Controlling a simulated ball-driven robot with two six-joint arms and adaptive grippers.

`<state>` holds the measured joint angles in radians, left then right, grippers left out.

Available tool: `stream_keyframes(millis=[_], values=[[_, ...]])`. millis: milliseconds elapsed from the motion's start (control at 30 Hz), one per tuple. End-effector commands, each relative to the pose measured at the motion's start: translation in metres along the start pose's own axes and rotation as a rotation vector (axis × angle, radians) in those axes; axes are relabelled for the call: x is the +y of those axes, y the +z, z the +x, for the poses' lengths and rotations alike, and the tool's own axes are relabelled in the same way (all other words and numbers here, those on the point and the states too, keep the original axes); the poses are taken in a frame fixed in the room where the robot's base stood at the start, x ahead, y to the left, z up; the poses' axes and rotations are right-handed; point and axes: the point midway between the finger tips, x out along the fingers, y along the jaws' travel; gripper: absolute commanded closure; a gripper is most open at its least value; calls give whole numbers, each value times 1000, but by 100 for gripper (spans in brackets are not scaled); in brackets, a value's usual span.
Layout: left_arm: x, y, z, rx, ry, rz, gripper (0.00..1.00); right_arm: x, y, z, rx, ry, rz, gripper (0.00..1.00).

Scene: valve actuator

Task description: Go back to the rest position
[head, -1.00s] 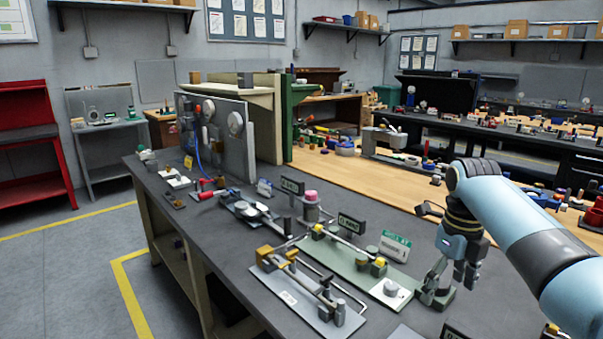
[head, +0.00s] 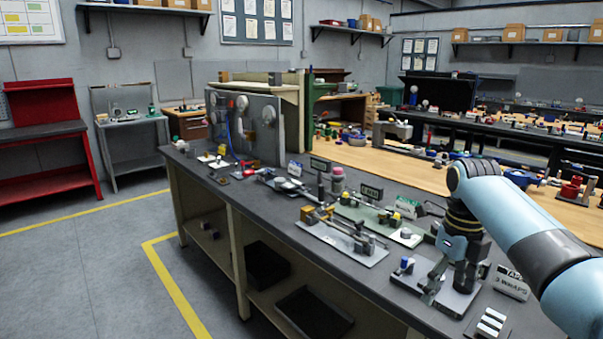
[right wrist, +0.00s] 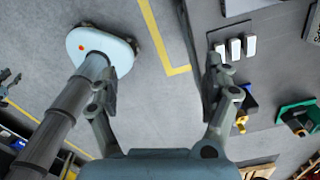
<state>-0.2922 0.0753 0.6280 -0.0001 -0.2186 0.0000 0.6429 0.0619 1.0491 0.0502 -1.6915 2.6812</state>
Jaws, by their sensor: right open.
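My right gripper (head: 446,284) hangs from the blue and grey arm that comes in from the right. In the head view it is in front of a grey fixture plate (head: 408,272) at the bench's near right part. In the right wrist view its two fingers (right wrist: 160,80) stand wide apart with nothing between them. Grey floor and the edge of my own base show behind them. My left gripper does not show in the head view.
The dark workbench (head: 215,186) carries fixtures, including a plate with yellow-ended clamps (head: 345,245) and a green plate (head: 375,222). Yellow-lined floor (head: 90,270) at the left is clear.

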Motion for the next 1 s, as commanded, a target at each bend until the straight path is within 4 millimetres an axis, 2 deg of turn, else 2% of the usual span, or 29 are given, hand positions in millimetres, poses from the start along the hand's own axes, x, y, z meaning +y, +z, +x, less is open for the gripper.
stream_keyframes(millis=[200, 367, 500, 633, 767, 867, 1000], values=[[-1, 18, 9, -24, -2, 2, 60, 7, -16, 30, 34, 15, 0, 17], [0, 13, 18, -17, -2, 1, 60, 14, -32, 57, 67, 30, 0, 17], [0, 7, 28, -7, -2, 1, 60, 23, -52, 89, 109, 49, 1, 17], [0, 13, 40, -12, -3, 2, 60, 34, -79, 128, 164, 73, 2, 17], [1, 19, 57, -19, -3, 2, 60, 50, -117, 183, 229, 100, 0, 17], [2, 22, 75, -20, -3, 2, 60, 66, -158, 239, 279, 125, -35, 17], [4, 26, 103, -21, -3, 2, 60, 92, -223, 324, 325, 165, -172, 17]])
